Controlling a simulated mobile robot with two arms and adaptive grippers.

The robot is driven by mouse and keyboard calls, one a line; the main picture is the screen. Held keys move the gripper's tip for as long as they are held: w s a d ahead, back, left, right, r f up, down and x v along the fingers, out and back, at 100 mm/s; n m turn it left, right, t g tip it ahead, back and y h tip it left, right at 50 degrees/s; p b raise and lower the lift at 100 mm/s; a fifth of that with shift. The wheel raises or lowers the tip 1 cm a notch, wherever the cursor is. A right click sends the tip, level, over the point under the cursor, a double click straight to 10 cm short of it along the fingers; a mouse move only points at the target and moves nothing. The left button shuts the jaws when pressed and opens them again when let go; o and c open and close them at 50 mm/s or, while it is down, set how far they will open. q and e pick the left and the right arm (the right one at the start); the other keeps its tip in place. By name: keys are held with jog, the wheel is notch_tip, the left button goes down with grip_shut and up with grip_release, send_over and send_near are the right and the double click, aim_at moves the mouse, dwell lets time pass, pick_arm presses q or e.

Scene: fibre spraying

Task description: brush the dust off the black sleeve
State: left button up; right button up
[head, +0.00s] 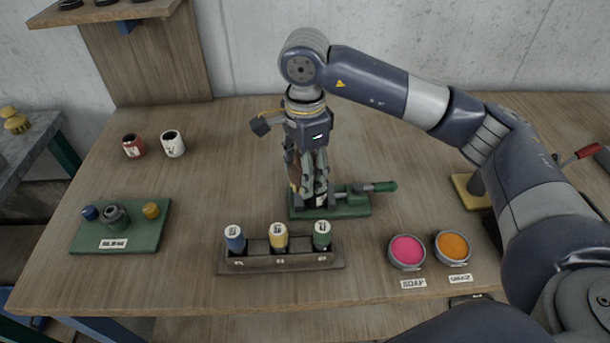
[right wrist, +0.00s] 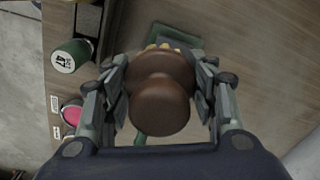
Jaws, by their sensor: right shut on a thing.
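My right gripper (head: 314,192) points down over a green clamp fixture (head: 345,211) in the middle of the table. It is shut on a brown, rounded handle (right wrist: 160,95), which fills the middle of the right wrist view. Yellow bristle-like tips (right wrist: 165,46) show just beyond the handle, over a green plate. In the head view only a sliver of the brown handle (head: 294,170) shows between the fingers. I cannot make out the black sleeve for certain; the gripper covers the middle of the fixture. Whether the bristles touch anything is hidden. My left gripper is not in view.
A dark rack (head: 283,262) with blue-, yellow- and green-banded cylinders stands in front of the fixture. Pink (head: 407,250) and orange (head: 452,247) dishes are at right front. A green tray (head: 150,240) and two cups (head: 172,144) are at left. The table is clear between them.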

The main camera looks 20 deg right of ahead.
jog(key=shift+w+d+r+p, duration=0.1)
jog(key=shift+d+r+p, duration=0.1)
jog(key=shift+r, duration=0.2)
jog(key=shift+d+r+p, duration=0.1)
jog(key=shift+r+p, duration=0.05)
jog(key=shift+r, duration=0.65)
jog(key=shift+a+r+p, duration=0.1)
jog(key=shift+r+p, duration=0.45)
jog(key=shift+r, duration=0.25)
jog(key=shift+r+p, duration=0.3)
jog(key=shift+r, duration=0.3)
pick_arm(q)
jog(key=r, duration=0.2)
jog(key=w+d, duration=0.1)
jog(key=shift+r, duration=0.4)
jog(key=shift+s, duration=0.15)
